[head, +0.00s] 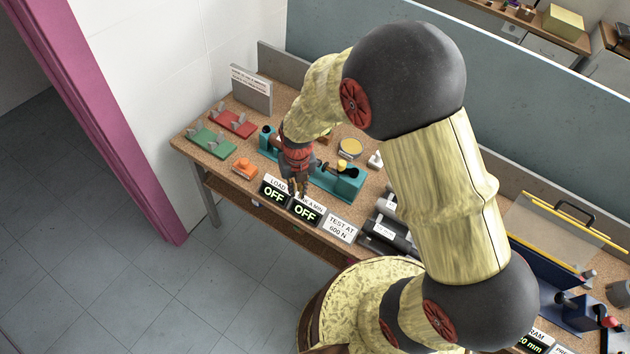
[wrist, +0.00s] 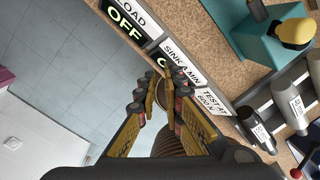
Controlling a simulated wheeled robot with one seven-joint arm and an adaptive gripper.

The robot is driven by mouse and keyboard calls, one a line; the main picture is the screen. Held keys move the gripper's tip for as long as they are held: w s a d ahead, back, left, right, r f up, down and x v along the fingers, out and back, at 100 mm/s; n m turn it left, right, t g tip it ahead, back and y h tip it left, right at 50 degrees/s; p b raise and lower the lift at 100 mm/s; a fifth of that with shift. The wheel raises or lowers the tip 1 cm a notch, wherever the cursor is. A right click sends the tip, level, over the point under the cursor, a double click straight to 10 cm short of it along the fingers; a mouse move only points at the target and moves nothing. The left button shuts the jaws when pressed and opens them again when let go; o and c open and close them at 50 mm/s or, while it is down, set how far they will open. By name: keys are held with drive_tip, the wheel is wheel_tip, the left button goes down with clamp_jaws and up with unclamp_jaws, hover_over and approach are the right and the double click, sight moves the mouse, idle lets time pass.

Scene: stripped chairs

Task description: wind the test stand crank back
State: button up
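The teal test stand (head: 338,184) is on the workbench, partly hidden behind my arm in the head view. A yellow, rounded knob on a dark part (head: 343,166) shows on its right block; I cannot tell whether this is the crank. The same knob (wrist: 297,28) and teal block (wrist: 268,48) are at the top right of the wrist view. My gripper (wrist: 163,84) is open with a narrow gap and nothing between its fingers. In the head view my gripper (head: 298,186) points down near the bench's front edge, left of the knob and apart from it.
Two displays reading OFF (head: 274,192) and a "TEST AT 600 N" sign (head: 341,228) line the bench front. An orange button box (head: 245,168), green tray (head: 212,142) and red tray (head: 233,123) stand left. Grey cylinders (head: 388,237) lie right. Floor in front is clear.

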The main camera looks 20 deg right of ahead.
drive_tip(key=shift+o, duration=1)
drive_tip(key=w+d+m, duration=0.2)
drive_tip(key=w+m, duration=0.2)
drive_tip(key=w, duration=0.3)
drive_tip(key=w+d+r+m, duration=0.1)
drive_tip(key=w+d+m, duration=0.2)
drive_tip(key=w+m, duration=0.2)
drive_tip(key=w+d+m, duration=0.2)
drive_tip(key=w+m, duration=0.3)
drive_tip(key=w, duration=0.4)
drive_tip(key=shift+w+d+r, duration=0.2)
drive_tip(key=shift+d+r, duration=0.15)
drive_tip(key=shift+r, duration=0.05)
drive_tip(key=w+d+r+m, duration=0.3)
drive_tip(key=d+m, duration=0.4)
drive_tip(key=d, duration=0.3)
drive_tip(key=s+d+r+m+p, duration=0.1)
drive_tip(key=s+d+m, duration=1.1)
drive_tip(key=d, duration=0.3)
drive_tip(key=shift+s+r+m+y+p, duration=0.15)
drive_tip(key=shift+s+m+y+p, duration=0.15)
drive_tip(key=shift+s+p, duration=0.1)
